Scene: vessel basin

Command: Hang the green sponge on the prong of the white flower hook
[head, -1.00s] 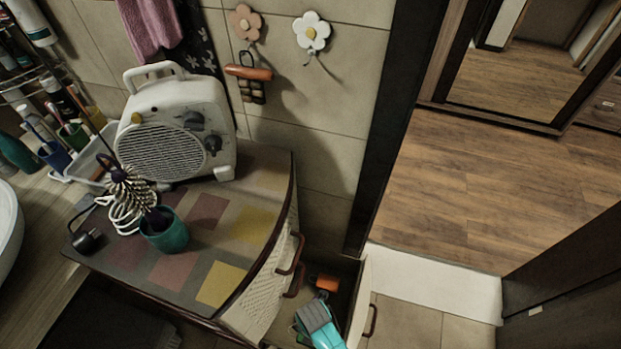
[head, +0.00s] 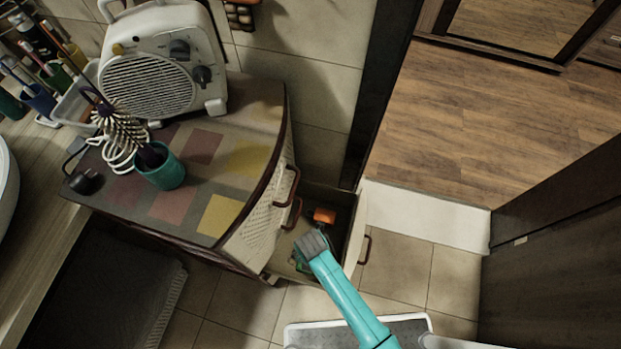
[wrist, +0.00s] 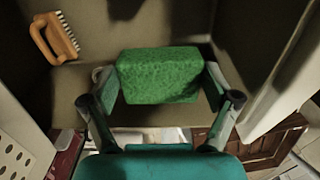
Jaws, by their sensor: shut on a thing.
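The green sponge (wrist: 158,76) is a rough rectangular block in the wrist view. My gripper (wrist: 160,92) has one finger against each short end of it and is shut on it. In the head view, my gripper (head: 302,262) is low inside the open drawer, largely hidden by my own arm; only a little green shows beside it. The white flower hook is outside both current views. It shows only in the earlier head frame, on the tiled wall right of a pink flower hook.
An orange-handled brush (wrist: 57,38) lies in the drawer; it also shows in the head view (head: 324,215). The open drawer's front (head: 355,235) and the cabinet side (head: 262,232) flank my gripper. A white heater (head: 155,75) and teal cup (head: 163,168) stand on the cabinet.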

